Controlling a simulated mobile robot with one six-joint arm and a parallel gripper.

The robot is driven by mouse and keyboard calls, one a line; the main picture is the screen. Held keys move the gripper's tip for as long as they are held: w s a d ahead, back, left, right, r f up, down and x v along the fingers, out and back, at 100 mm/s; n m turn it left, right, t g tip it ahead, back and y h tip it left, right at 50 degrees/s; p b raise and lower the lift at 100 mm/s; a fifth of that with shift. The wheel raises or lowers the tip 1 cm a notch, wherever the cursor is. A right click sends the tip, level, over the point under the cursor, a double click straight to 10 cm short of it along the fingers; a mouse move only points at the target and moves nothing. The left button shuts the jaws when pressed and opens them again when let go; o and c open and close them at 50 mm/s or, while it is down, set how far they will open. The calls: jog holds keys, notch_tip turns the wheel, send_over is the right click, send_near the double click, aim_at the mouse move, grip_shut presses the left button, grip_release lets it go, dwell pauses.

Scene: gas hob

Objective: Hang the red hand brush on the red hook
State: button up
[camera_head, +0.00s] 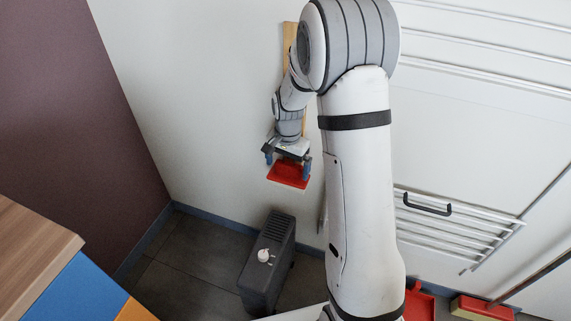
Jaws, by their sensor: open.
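The red hand brush (289,175) is against the pale wall, just below my gripper, with its flat red face toward the camera. A pale strip shows along its lower right edge. My gripper (288,161) is open, with its blue-tipped fingers one to each side of the brush's upper part. I cannot tell whether the fingers touch it. A wooden strip (290,35) stands on the wall behind my arm. I cannot make out the red hook; my wrist and gripper cover the area above the brush, so I cannot tell what bears the brush.
A dark grey heater-like box (267,262) with a white knob stands on the tiled floor below. A red dustpan (420,304) and a red broom head (482,308) are at the bottom right. A rail rack (455,230) is on the right. A wooden worktop (35,250) fills the lower left.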

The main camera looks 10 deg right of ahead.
jog(key=shift+w+d+f, duration=0.1)
jog(key=shift+w+d, duration=0.1)
jog(key=shift+d, duration=0.05)
